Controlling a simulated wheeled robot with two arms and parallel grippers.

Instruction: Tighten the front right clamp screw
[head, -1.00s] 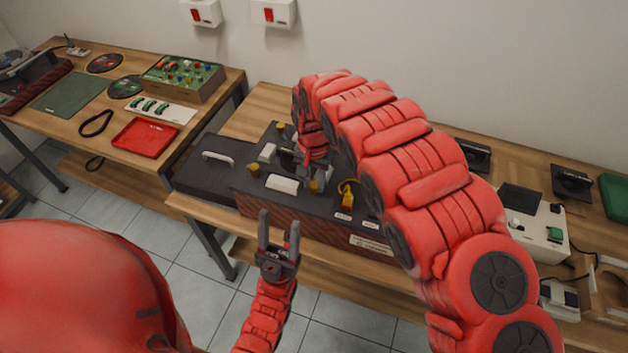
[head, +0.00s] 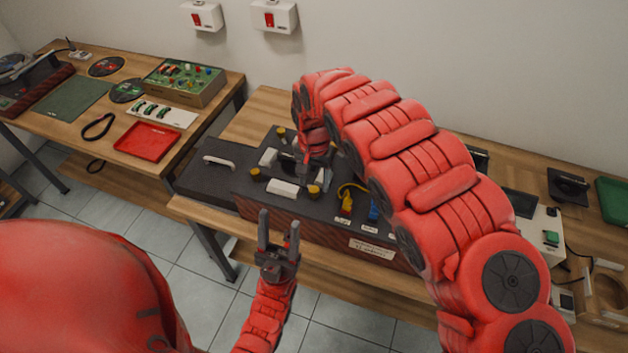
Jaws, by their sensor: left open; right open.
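A dark fixture box (head: 312,208) with a reddish-brown front side stands on the middle bench. Yellow clamp screws sit on its top: one at the back left (head: 280,132), one at the front left (head: 255,174), and the front right clamp screw (head: 313,191). My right gripper (head: 303,172) points down over the box top, just behind the front right screw; its fingers are small and partly hidden, and I cannot tell whether they touch anything. My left gripper (head: 278,232) is open and empty, in front of the box's front edge, fingers pointing up.
White blocks (head: 283,187) lie between the screws. A black lidded case part with a handle (head: 218,161) adjoins the left. A red tray (head: 147,141) is on the left bench.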

